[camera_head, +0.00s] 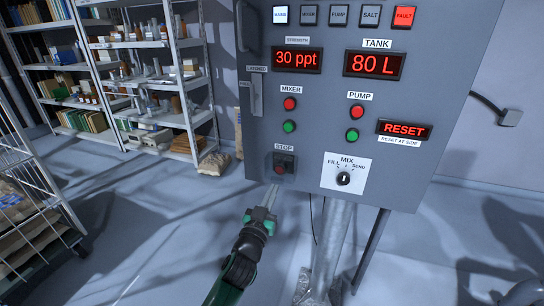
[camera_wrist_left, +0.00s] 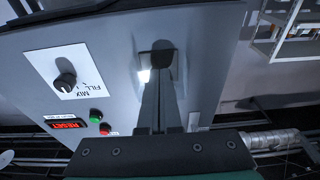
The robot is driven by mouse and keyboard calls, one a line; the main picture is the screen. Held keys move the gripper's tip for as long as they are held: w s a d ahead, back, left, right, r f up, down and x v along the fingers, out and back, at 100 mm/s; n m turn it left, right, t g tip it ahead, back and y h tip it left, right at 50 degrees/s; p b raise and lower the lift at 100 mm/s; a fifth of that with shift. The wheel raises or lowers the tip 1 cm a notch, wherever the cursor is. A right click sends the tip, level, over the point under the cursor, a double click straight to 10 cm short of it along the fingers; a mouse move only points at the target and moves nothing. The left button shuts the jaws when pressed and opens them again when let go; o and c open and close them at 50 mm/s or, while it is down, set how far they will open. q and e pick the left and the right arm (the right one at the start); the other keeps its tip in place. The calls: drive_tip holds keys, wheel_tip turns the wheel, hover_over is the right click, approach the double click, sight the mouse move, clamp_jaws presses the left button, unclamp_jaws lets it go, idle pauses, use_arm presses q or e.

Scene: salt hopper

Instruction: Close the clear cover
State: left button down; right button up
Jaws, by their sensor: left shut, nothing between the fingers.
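The STOP button (camera_head: 281,168) sits at the lower left of the grey control panel, with a dark, see-through housing around it that seems to be the clear cover (camera_head: 291,160). I cannot tell how far the cover is swung. My left gripper (camera_head: 274,189) is shut and empty, pointing up at the STOP station from just below. In the left wrist view the shut fingers (camera_wrist_left: 160,85) reach to the dark station (camera_wrist_left: 158,58) and hide part of it. Whether they touch it is unclear. My right gripper is not in view.
The MIX knob (camera_head: 343,178) is right of the STOP station. Green and red MIXER buttons (camera_head: 289,115) are above it. The panel stands on metal pipe legs (camera_head: 333,240). Shelves (camera_head: 160,90) and a wire cart (camera_head: 35,205) are at left, with open floor between.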

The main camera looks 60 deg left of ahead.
use_arm(q)
drive_tip(key=shift+w+a+f+b, duration=0.2)
drive_tip(key=shift+f+b, duration=0.1)
drive_tip(key=shift+s+d, duration=0.1)
idle(0.4)
drive_tip(key=s+d+f+b, duration=0.2)
drive_tip(key=s+d+f, duration=0.5)
drive_tip(key=shift+s+d+b, duration=0.3)
drive_tip(key=shift+d, duration=0.05)
